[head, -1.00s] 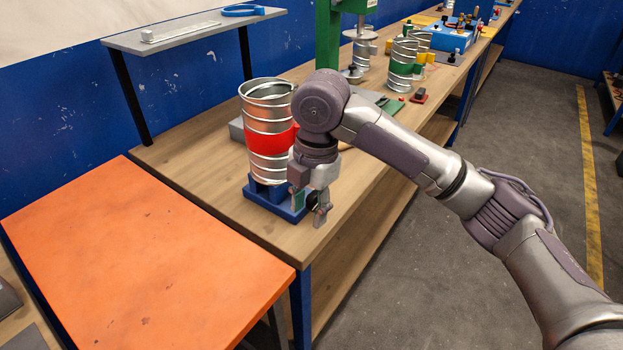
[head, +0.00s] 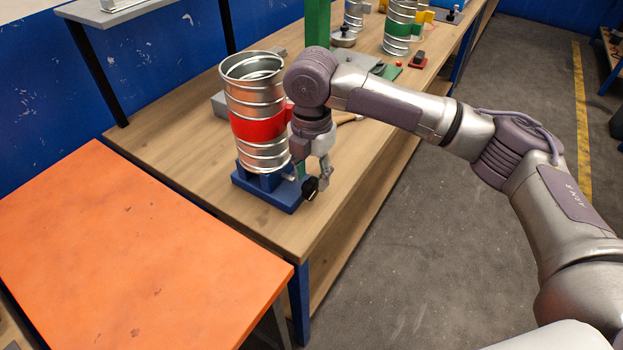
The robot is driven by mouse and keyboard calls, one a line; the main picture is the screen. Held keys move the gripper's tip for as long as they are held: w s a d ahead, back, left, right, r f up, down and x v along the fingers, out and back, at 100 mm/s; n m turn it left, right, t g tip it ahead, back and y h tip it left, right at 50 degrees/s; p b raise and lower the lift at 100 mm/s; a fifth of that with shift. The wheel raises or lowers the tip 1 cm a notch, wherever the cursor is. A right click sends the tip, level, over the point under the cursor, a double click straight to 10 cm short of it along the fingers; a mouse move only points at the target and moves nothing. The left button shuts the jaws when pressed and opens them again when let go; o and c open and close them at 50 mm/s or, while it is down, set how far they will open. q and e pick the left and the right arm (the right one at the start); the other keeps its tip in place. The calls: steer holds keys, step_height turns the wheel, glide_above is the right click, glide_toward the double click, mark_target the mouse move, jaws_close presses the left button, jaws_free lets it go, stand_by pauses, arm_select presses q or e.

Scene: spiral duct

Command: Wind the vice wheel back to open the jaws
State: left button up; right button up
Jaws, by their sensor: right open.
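A blue vice (head: 268,195) stands on the near end of the wooden bench. A silver spiral duct (head: 256,105) with a red band stands upright in it. A black wheel or knob (head: 310,187) shows at the vice's right side, partly hidden by my gripper. My right gripper (head: 322,182) points down right beside this knob, with its fingers open. I cannot tell whether a finger touches the knob. The vice jaws are mostly hidden by the duct. My left gripper is not in view.
An orange table (head: 140,250) fills the lower left. A grey shelf (head: 120,12) stands at the back left of the bench. A green post (head: 317,25) and a green-banded duct (head: 398,28) stand farther along. Grey floor lies free at the right.

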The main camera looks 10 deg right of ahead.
steer(key=shift+f, duration=1.25)
steer(key=c, duration=0.4)
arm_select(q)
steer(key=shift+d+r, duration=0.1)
arm_select(e)
jaws_close()
